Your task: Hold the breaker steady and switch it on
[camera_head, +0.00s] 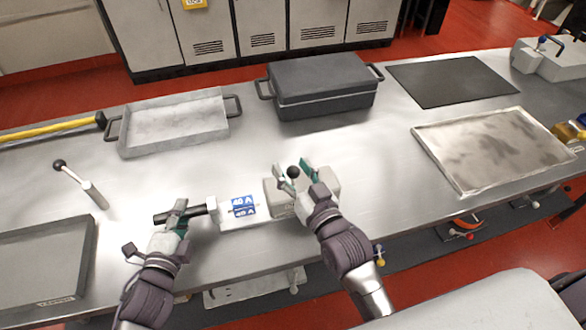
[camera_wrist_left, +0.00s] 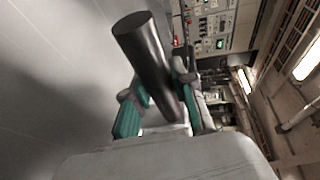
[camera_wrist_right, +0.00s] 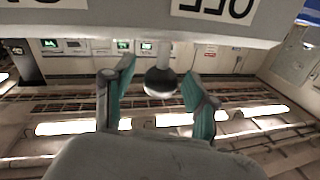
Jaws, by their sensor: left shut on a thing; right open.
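The breaker (camera_head: 273,198) is a light grey box lying on the metal bench, with a blue "40 A" label (camera_head: 243,206) and a black bar handle (camera_head: 161,217) at its left end. My left gripper (camera_head: 179,218) is shut on that black handle, which also shows between the fingers in the left wrist view (camera_wrist_left: 145,55). A lever with a black ball knob (camera_head: 293,172) rises from the breaker's right part. My right gripper (camera_head: 300,176) is open at the knob. In the right wrist view the knob (camera_wrist_right: 160,82) sits between the green fingertips, apart from both.
A pale tray (camera_head: 172,146) and a dark lidded case (camera_head: 322,97) stand behind the breaker. A loose lever with a black ball (camera_head: 85,187) is at the left, near a grey tray (camera_head: 86,235). A stained tray (camera_head: 435,152) lies right. Bare bench lies between.

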